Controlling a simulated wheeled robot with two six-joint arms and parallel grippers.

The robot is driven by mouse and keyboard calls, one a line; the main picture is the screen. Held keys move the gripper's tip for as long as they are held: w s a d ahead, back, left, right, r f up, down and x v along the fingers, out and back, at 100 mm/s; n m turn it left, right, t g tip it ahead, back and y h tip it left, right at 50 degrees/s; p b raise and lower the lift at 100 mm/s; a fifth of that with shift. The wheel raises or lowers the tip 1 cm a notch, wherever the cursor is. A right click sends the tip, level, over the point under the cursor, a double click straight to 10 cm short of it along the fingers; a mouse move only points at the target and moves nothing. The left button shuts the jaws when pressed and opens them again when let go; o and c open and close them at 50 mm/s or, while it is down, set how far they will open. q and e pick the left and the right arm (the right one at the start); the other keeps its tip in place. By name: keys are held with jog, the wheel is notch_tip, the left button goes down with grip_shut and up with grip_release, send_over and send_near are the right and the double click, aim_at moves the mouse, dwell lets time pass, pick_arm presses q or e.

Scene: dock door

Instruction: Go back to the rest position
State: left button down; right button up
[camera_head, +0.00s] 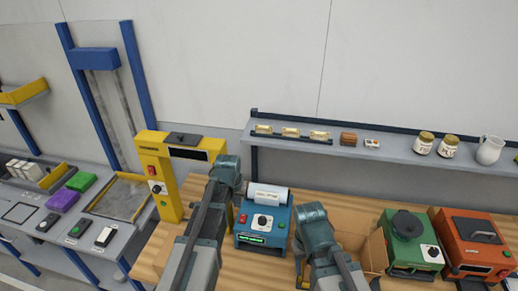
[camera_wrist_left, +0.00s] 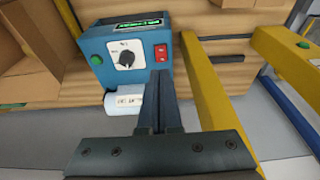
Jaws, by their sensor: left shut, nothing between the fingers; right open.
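My left gripper (camera_wrist_left: 160,92) is shut and empty in the left wrist view, its fingers pressed together in front of the blue label machine. In the head view my left arm (camera_head: 205,225) reaches up between the yellow post and the blue machine; its fingertips are hidden there. My right arm (camera_head: 318,235) reaches up right of the blue machine, in front of an open cardboard box. My right gripper is open, mostly hidden behind its own wrist. The blue machine (camera_head: 250,237) has a white roll (camera_head: 268,195), a dial and a red switch; it also shows in the wrist view (camera_wrist_left: 95,50).
A yellow post device (camera_head: 152,165) stands left of the blue machine. The cardboard box (camera_head: 348,228), a green machine (camera_head: 400,252) and an orange machine (camera_head: 470,228) stand to the right on the wooden table. A wall shelf (camera_head: 390,152) runs behind, holding jars and a white pitcher (camera_head: 488,151).

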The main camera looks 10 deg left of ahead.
pick_arm(q)
jog(key=s+d+f+m+g+b, duration=0.1)
jog(key=s+d+f+b, duration=0.5)
jog(key=s+f+b, duration=0.3)
jog(key=s+d+f+m+g+y+b, duration=0.1)
jog(key=s+d+f+m+g+b, duration=0.1)
jog(key=s+d+f+b, duration=0.5)
jog(key=s+f+b, duration=0.3)
jog(key=s+f, duration=0.1)
jog(key=shift+d+b, duration=0.2)
jog(key=shift+b, duration=0.1)
